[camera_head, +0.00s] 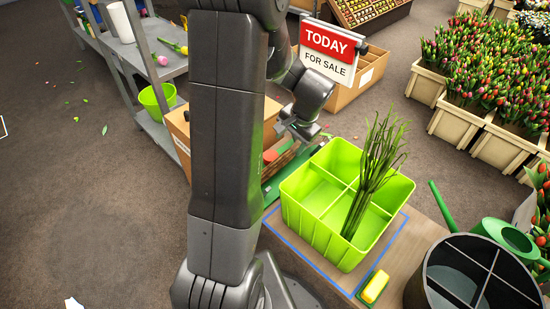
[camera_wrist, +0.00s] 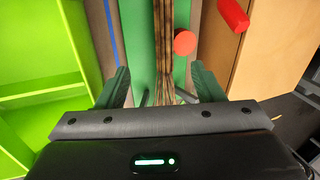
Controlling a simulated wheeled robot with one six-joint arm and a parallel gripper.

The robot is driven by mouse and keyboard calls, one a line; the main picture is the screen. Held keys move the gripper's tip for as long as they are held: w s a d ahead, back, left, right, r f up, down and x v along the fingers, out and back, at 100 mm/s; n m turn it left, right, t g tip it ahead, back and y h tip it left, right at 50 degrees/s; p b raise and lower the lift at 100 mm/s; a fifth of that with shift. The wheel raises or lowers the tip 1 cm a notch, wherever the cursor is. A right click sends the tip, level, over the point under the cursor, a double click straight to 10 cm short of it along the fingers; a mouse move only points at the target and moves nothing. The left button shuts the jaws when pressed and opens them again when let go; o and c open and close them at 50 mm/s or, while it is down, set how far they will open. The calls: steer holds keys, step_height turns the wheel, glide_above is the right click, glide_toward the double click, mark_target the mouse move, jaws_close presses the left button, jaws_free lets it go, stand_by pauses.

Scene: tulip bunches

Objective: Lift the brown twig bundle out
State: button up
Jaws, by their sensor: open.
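The brown twig bundle (camera_wrist: 164,45) shows in the wrist view as a narrow sheaf of brown stems. It runs from the top edge down to between the fingers of my gripper (camera_wrist: 162,84). The two green fingers are open, one on each side of it, with space beside the stems. In the head view my gripper (camera_head: 300,130) is low behind the left rear of the lime-green divided bin (camera_head: 312,222). I cannot clearly make out the twig bundle there. A bunch of long green stems (camera_head: 372,180) leans in the bin.
A green surface (camera_wrist: 140,30) lies under the twigs, with a red round piece (camera_wrist: 184,42) beside them. A cardboard box (camera_wrist: 262,60) is close on the right, the lime-green bin (camera_wrist: 40,60) close on the left. A black divided bucket (camera_head: 470,275) and green watering can (camera_head: 500,235) stand right.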

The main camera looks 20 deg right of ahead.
mark_target(282, 159)
steer(key=b+x, duration=0.1)
steer(key=x, duration=0.2)
steer(key=d+b+x, duration=0.1)
steer(key=x, duration=0.2)
steer(key=w+d+b+x, duration=0.1)
steer(key=x, duration=0.3)
steer(key=b+x, duration=0.1)
steer(key=x, duration=0.1)
steer(key=w+b+x, duration=0.1)
steer(key=x, duration=0.2)
steer(key=shift+a+f, duration=0.1)
steer(key=shift+f, duration=0.05)
steer(key=c, duration=1.3)
step_height(282, 159, up, 10)
steer(key=p, duration=0.3)
steer(key=shift+p, duration=0.3)
